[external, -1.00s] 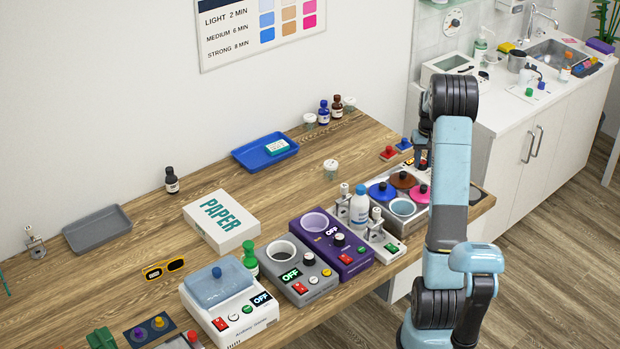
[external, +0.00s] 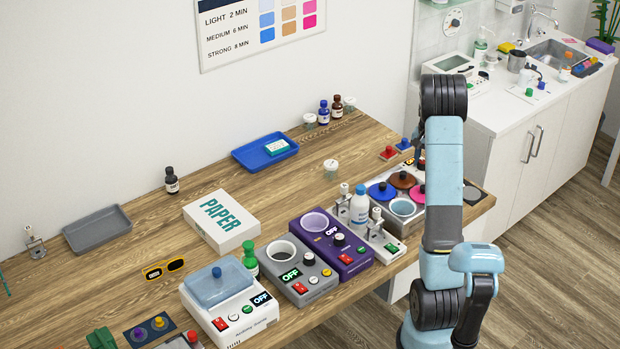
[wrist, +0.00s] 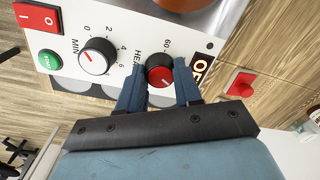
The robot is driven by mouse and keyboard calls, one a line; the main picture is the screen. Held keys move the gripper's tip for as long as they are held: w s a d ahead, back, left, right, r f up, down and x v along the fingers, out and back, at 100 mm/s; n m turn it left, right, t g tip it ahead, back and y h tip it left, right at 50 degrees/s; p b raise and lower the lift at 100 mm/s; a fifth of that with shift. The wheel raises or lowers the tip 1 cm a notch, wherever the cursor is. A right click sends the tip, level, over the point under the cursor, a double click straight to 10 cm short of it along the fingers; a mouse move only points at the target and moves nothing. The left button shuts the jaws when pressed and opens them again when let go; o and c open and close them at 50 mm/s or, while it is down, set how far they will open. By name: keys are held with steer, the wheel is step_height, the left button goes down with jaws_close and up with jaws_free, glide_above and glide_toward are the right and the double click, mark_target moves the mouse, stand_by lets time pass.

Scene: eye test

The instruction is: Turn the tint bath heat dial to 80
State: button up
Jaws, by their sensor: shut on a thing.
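The tint bath (external: 408,228) is a steel unit with several coloured lids and an open pot, at the right end of the bench in the external view. Its panel mostly hides behind my arm there. In the wrist view the heat dial (wrist: 160,76) is a red-capped knob on the white panel, with a 60 printed beside it. My gripper (wrist: 160,70) is shut on this dial, one finger on each side. The fingers cover much of the scale and part of the HEAT label. I cannot clearly read the dial's setting. The dark red display (wrist: 201,68) is partly cut off by the view's angle.
Beside the dial in the wrist view are a MIN knob (wrist: 97,56), a green START button (wrist: 49,60) and a red switch (wrist: 37,16). A red stamp-like object (wrist: 241,84) stands on the wood nearby. Other heaters and bottles crowd the bench's front.

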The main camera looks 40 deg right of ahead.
steer(key=shift+w, duration=0.1)
steer(key=o, duration=1)
steer(key=shift+o, duration=0.2)
step_height(320, 180, up, 14)
steer(key=shift+s+f, duration=0.15)
steer(key=shift+s, duration=0.1)
steer(key=s+a+r+n+t, duration=0.1)
steer(key=s+a+r+n, duration=0.15)
steer(key=a, duration=0.55)
steer(key=s+a+r+n+t, duration=0.1)
steer(key=s+a+r+n, duration=0.15)
steer(key=a, duration=0.65)
steer(key=s+a+r+n+t, duration=0.1)
steer(key=a+r, duration=0.2)
steer(key=a, duration=0.5)
steer(key=s+a+f+n+t, duration=0.2)
steer(key=s+a+n, duration=0.4)
steer(key=s+a, duration=0.9)
steer(key=shift+s+a+f+n, duration=0.3)
steer(key=shift+a+f, duration=0.15)
steer(key=shift+a, duration=0.45)
